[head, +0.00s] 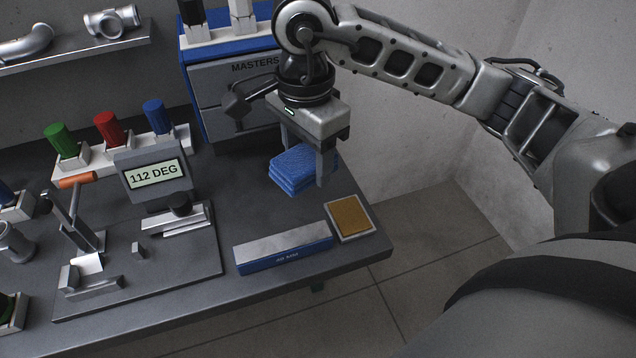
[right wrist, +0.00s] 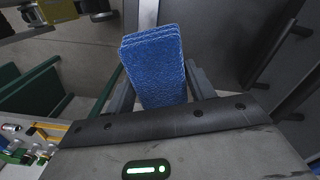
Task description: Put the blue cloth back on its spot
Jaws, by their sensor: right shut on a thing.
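The blue cloth (head: 293,170), a folded stack, is at the right part of the grey table, in front of the blue and grey cabinet. My right gripper (head: 306,168) points down over it and is shut on it. The cloth (right wrist: 154,62) also shows between the two fingers of my right gripper (right wrist: 160,88) in the right wrist view. In the head view I cannot tell whether the cloth touches the table. No marked spot for the cloth can be made out. My left gripper is not in view.
A blue and grey bar (head: 284,248) and a tray with a tan pad (head: 350,217) lie near the table's front right edge. The cabinet marked MASTERS (head: 236,90) stands behind. A display reading 112 DEG (head: 153,174) and a clamp fixture plate (head: 140,262) are left.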

